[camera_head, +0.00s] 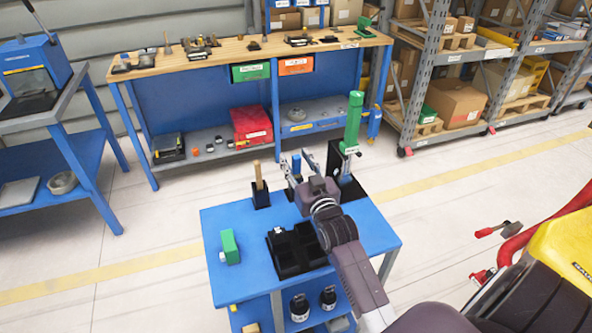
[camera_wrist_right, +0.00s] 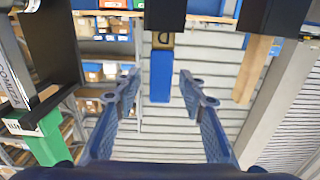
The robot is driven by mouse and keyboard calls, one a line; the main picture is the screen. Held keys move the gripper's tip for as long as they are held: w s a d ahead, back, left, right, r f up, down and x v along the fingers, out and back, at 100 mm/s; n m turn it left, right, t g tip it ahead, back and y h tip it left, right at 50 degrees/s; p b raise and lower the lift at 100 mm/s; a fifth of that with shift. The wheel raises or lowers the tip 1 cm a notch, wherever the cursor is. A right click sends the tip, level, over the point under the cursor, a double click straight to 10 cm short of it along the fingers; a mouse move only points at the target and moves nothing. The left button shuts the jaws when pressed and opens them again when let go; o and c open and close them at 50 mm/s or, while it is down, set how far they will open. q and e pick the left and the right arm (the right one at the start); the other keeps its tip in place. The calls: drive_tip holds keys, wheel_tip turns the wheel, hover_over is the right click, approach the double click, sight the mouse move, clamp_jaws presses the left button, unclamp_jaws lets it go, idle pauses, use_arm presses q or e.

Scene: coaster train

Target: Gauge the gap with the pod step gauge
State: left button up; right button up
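I cannot tell for sure which tool is the pod step gauge. A blue-handled tool (camera_head: 296,163) stands upright on the blue cart (camera_head: 222,285). In the right wrist view the blue tool (camera_wrist_right: 161,76) has a yellowish section by a black block and lies between and beyond my fingers. My right gripper (camera_head: 294,158) is open and empty, with its fingers pointed towards the tool; it also shows in the wrist view (camera_wrist_right: 158,82). I see no contact. My left gripper is not in view. The gap is not identifiable.
A wooden-handled tool (camera_head: 257,175) stands left of the blue one; a tall green tool (camera_head: 353,120) stands right. A green block (camera_head: 230,247) and black tray (camera_head: 287,262) share the cart. A yellow-and-black seat (camera_head: 566,250) is at right.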

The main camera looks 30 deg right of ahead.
clamp_jaws()
drive_tip(key=shift+r, duration=0.1)
idle(0.4)
wheel_tip(320, 180, up, 20)
idle(0.5)
